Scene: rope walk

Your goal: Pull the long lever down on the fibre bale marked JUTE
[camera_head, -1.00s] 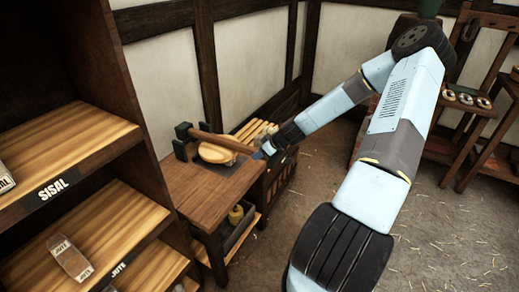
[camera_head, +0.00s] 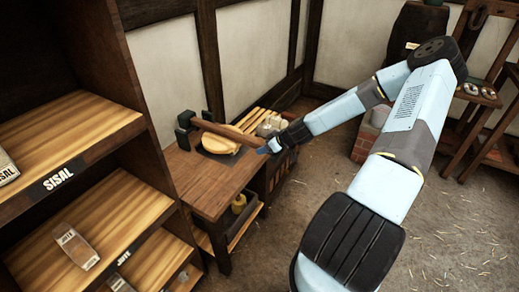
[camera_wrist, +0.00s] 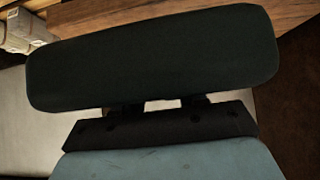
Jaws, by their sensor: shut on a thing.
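The long brown lever (camera_head: 228,133) runs from a dark pivot bracket (camera_head: 186,130) on a wooden bench, sloping slightly down to the right. My gripper (camera_head: 268,147) is shut on the lever's free end, beyond the bench's right edge. The wrist view is mostly filled by a dark part of my gripper (camera_wrist: 155,60), which hides the lever there. A small package marked JUTE (camera_head: 74,246) lies on the lower shelf at left.
The bench (camera_head: 205,185) has a yellow item (camera_head: 239,203) on its under-shelf. Pale rolls (camera_head: 250,121) and grey objects stand behind. A shelf unit marked SISAL and JUTE (camera_head: 58,178) is close on the left. A barrel and brick base stand at back right. The floor at right is open.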

